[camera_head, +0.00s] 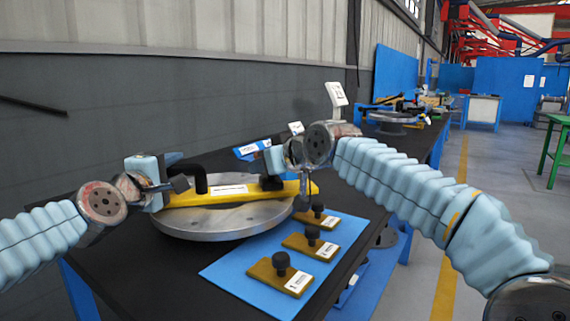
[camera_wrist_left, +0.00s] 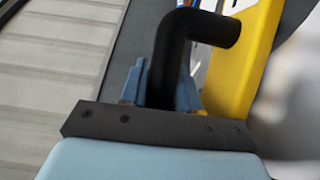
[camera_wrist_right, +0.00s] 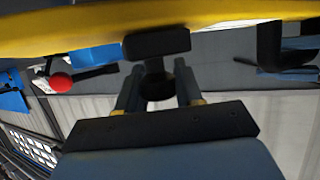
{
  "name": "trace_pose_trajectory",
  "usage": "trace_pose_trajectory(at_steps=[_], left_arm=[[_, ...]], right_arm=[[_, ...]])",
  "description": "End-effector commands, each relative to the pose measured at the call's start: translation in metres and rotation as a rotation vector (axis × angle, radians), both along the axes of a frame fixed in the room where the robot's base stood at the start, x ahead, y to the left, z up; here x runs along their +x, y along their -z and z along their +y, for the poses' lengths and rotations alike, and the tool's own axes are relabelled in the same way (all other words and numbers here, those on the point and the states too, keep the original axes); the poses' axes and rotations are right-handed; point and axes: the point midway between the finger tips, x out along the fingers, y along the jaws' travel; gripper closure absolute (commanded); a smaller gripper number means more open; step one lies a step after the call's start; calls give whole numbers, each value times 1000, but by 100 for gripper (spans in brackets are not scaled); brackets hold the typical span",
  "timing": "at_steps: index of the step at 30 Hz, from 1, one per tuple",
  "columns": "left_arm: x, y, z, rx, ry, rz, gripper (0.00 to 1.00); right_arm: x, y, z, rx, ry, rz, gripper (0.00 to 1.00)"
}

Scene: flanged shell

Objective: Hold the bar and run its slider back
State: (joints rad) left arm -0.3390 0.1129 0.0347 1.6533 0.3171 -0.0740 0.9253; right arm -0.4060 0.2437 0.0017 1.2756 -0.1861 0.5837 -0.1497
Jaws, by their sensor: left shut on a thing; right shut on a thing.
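The yellow bar (camera_head: 225,195) lies across the round metal plate (camera_head: 225,222) in the head view, with a white label on it. A black bent handle (camera_head: 199,176) rises at its left end. My left gripper (camera_head: 178,184) is shut on this handle; the left wrist view shows the handle (camera_wrist_left: 172,65) between the fingers (camera_wrist_left: 160,90). A black slider (camera_head: 270,182) sits near the bar's right end. My right gripper (camera_wrist_right: 158,92) is shut on the slider's knob (camera_wrist_right: 156,80), below its block (camera_wrist_right: 157,42) in the right wrist view. The right fingertips are partly hidden in the head view.
A blue mat (camera_head: 235,275) in front of the plate holds three brass-coloured pieces with black knobs, the nearest one (camera_head: 281,273) at the mat's front. A blue box (camera_head: 252,150) stands behind the bar. The dark table (camera_head: 120,265) is clear at front left.

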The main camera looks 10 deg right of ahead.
Motion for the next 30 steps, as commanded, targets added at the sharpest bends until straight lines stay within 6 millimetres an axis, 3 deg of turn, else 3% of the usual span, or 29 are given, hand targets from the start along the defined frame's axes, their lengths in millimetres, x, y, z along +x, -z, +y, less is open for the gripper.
trace_pose_trajectory(at_steps=[9,10,14,23,30], left_arm=[[-1,-2,-1,-4,1,-4,100],[-1,-2,-1,-4,1,-4,100],[-1,-2,-1,-4,1,-4,100],[-1,-2,0,-4,0,-4,100],[0,-2,0,-4,0,-4,100]], right_arm=[[-1,1,5,0,-3,2,100],[-1,1,5,0,-3,2,62],[-1,0,4,0,-2,1,43],[-2,-1,3,0,-1,0,43],[-33,-16,-13,2,0,-2,43]])
